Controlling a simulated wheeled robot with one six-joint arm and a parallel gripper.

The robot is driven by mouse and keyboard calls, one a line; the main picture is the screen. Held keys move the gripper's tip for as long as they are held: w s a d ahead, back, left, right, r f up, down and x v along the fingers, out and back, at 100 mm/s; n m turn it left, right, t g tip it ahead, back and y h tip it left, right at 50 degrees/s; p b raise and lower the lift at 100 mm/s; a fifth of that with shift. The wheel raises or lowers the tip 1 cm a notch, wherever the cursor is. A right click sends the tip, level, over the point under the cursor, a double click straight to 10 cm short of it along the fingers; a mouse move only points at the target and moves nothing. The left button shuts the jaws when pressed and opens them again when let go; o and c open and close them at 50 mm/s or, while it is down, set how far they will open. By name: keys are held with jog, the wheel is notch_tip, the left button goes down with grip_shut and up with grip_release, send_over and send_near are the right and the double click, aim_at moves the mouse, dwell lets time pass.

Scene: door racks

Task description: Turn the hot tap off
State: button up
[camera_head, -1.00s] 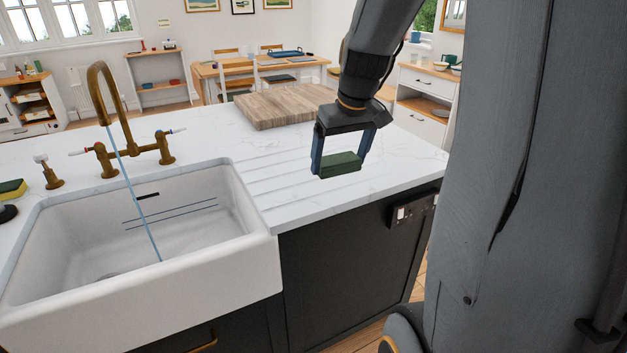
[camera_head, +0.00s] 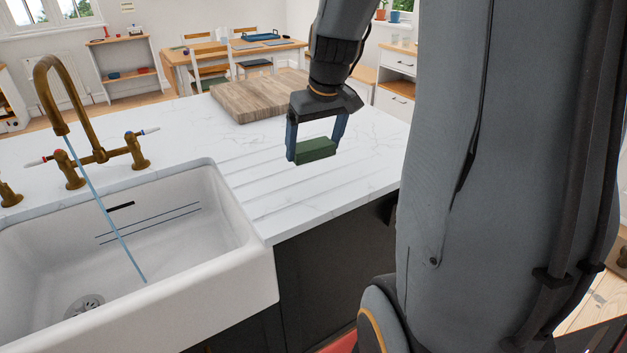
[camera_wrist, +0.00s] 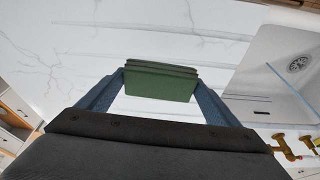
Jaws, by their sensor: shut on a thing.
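A brass bridge tap (camera_head: 88,115) stands behind the white sink (camera_head: 225,272), and a thin stream of water (camera_head: 105,210) runs from its spout into the sink. Its left lever (camera_head: 38,162) is white with a red tip; its right lever (camera_head: 145,132) is white with a bluish tip. My gripper (camera_head: 315,150) is shut on a green block (camera_head: 318,151), above the grooved worktop right of the sink and apart from both levers. The wrist view shows the green block (camera_wrist: 160,82) between my fingers, with part of the brass tap (camera_wrist: 287,147) at lower right.
A wooden board (camera_head: 255,98) lies on the white marble worktop (camera_head: 360,175) behind my gripper. The worktop between my gripper and the tap looks clear. Dark cupboard fronts (camera_head: 325,275) stand below. A table (camera_head: 235,52) with chairs is in the background.

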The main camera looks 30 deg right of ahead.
notch_tip(320, 180, down, 8)
jog(key=shift+f+p, duration=0.25)
jog(key=shift+p, duration=0.45)
jog(key=shift+f, duration=0.2)
jog(key=o, duration=0.8)
jog(key=shift+r, duration=0.1)
jog(key=shift+o, duration=0.2)
